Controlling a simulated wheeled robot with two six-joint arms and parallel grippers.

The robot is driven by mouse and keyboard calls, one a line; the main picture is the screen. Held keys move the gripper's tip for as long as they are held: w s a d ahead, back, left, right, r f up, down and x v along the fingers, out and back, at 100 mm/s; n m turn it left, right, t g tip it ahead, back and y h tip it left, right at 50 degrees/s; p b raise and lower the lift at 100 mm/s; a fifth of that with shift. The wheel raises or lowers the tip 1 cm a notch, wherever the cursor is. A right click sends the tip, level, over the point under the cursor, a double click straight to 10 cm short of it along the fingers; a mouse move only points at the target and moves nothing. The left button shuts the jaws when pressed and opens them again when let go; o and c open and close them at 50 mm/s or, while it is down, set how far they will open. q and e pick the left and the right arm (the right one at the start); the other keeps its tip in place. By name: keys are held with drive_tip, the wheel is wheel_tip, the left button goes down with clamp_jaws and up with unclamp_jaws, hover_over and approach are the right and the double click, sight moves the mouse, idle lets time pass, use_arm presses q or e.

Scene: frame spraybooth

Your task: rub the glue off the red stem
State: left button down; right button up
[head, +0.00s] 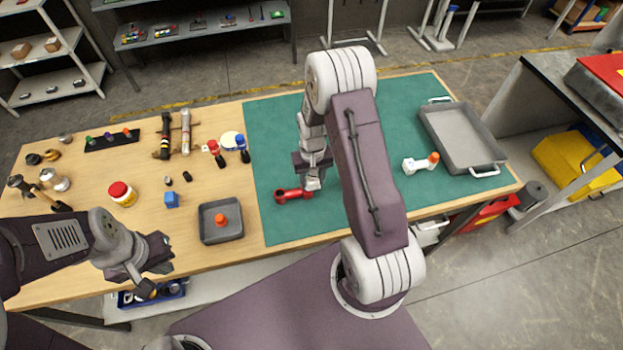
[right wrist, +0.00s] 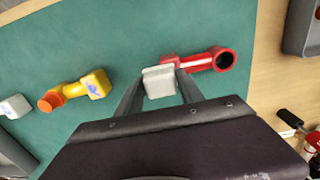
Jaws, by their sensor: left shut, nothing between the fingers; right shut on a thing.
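The red stem (head: 290,196) lies on the green mat (head: 275,145), its round open end to the left in the head view. It also shows in the right wrist view (right wrist: 205,62). My right gripper (head: 313,172) is shut on a pale grey block (right wrist: 159,82), at the stem's right end in the head view. The block overlaps that end in the right wrist view; I cannot tell whether they touch. No glue can be made out on the stem's visible part. My left gripper (head: 158,278) is shut and empty in front of the table's front edge.
A yellow stem (right wrist: 88,86) with an orange end lies on the mat, hidden by my right arm in the head view. A white stem (head: 415,165) and a large grey tray (head: 492,140) are right. A small tray (head: 206,237) and tools are left.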

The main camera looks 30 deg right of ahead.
wheel_tip(320, 180, up, 6)
drive_tip(key=p, duration=0.4)
drive_tip(key=shift+f, duration=0.15)
wheel_tip(320, 180, up, 3)
drive_tip(key=p, duration=0.3)
